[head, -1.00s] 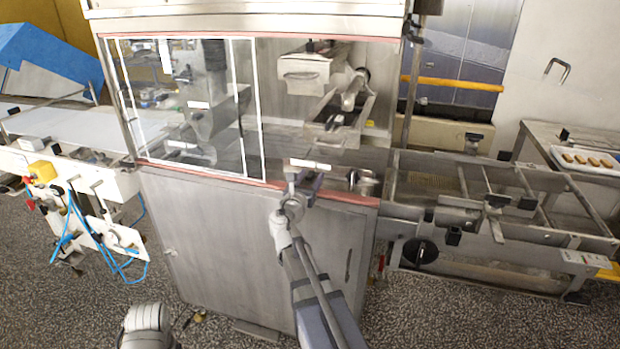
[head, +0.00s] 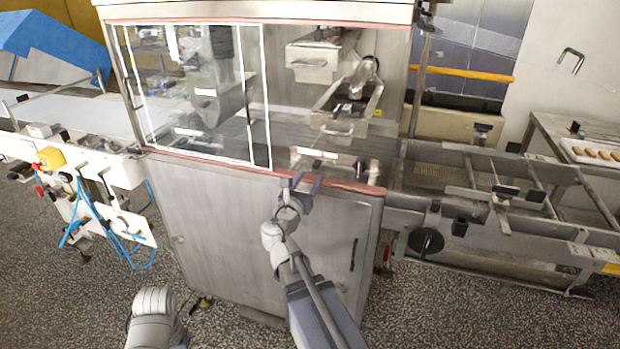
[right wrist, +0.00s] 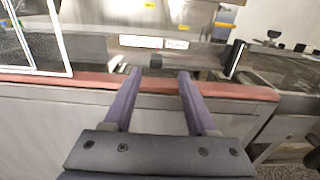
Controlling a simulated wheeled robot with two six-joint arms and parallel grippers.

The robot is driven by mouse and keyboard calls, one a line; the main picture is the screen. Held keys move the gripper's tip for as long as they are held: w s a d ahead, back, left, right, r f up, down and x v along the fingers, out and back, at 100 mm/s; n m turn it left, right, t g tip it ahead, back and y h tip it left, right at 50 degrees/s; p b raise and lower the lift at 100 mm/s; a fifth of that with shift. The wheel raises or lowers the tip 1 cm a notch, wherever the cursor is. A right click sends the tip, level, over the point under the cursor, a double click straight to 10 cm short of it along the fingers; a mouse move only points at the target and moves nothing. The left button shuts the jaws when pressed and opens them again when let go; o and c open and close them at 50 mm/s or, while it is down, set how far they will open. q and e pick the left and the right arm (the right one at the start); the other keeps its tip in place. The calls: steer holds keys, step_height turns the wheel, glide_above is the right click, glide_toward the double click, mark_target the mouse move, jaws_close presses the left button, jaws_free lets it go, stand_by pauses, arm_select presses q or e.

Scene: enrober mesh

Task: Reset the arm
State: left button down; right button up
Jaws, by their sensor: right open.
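My right arm reaches up from the bottom of the head view. Its gripper (head: 301,184) is at the red front sill of the enrober cabinet, below the opening, and holds nothing. In the right wrist view the two purple fingers of the right gripper (right wrist: 158,78) are spread apart, with the sill (right wrist: 85,82) seen past and between them. I cannot tell whether the fingers touch the sill. Only a rounded grey part of my left arm (head: 155,318) shows at the bottom left. My left gripper is out of the picture.
The enrober cabinet (head: 215,220) has a white-framed clear panel (head: 190,100) at left and an opening at right. A wire-belt conveyor frame (head: 510,180) stands to the right, with a tray (head: 572,146) behind it. A white belt conveyor (head: 85,115) stands at left.

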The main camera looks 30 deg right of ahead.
steer(key=shift+a, duration=0.1)
stand_by(0.3)
steer(key=s+a+f+m+g+y+p, duration=0.3)
steer(key=s+a+m, duration=0.3)
steer(key=a, duration=0.5)
steer(key=s+a+f+m+g+y+p, duration=0.4)
steer(key=s+a+m, duration=0.3)
steer(key=a, duration=0.4)
steer(key=s+a+f+m+g+y+p, duration=0.3)
steer(key=s+a+m+g+y+p, duration=0.1)
steer(key=s+a+m, duration=0.3)
steer(key=a+m+y, duration=0.1)
steer(key=a+m, duration=0.1)
steer(key=a, duration=0.2)
steer(key=shift+a+f+g+y, duration=0.3)
steer(key=shift+a+g, duration=0.05)
steer(key=shift+g, duration=0.05)
steer(key=shift+d, duration=0.1)
